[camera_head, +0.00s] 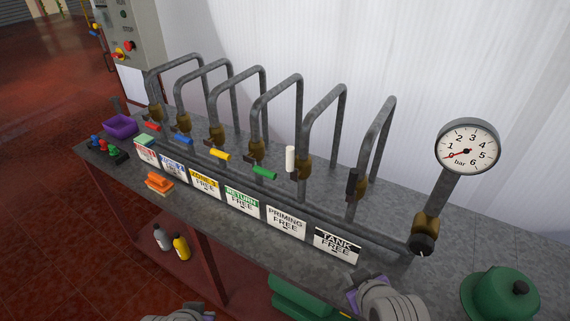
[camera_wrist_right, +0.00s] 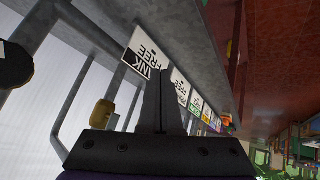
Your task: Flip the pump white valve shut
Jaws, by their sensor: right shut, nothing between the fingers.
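The white valve lever (camera_head: 291,160) stands upright beside its brass valve body (camera_head: 304,167), on the pipe above the sign reading PRIMING FREE (camera_head: 286,221). My right gripper (camera_head: 368,287) is low at the bottom of the head view, in front of the bench and apart from the white lever. In the right wrist view its two dark fingers (camera_wrist_right: 163,78) are together, with nothing between them. The white lever cannot be made out in that view. My left wrist (camera_head: 185,314) is cut off at the bottom edge, and its fingers are hidden.
Red, blue, yellow (camera_head: 219,154) and green (camera_head: 264,173) levers lie tilted on pipes to the left. A dark lever (camera_head: 352,184) stands upright to the right. A pressure gauge (camera_head: 467,147) and a green domed object (camera_head: 499,297) are at the right.

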